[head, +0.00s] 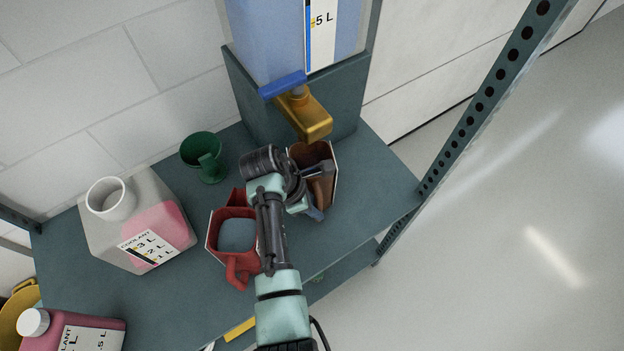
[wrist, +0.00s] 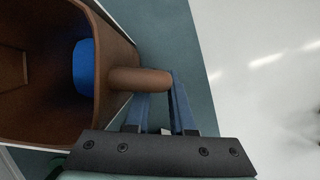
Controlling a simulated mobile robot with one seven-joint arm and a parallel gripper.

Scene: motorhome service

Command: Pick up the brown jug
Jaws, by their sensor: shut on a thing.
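The brown jug (head: 325,188) stands on the dark teal shelf, just in front of the tank's gold tap. In the wrist view the brown jug (wrist: 118,45) shows its open top, with some blue visible inside, and its handle (wrist: 140,79) points toward my gripper. My gripper (head: 316,212) is at the near side of the jug. In the wrist view its blue fingers (wrist: 160,105) are shut on the jug's handle. My arm hides part of the jug in the head view. I cannot tell whether the jug is clear of the shelf.
A red jug (head: 217,238) stands left of my arm. A green funnel (head: 204,157), a coolant container (head: 138,222) and a pink coolant bottle (head: 75,330) are further left. The gold tap (head: 305,114) overhangs close behind the brown jug. A perforated post (head: 485,95) rises at the right.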

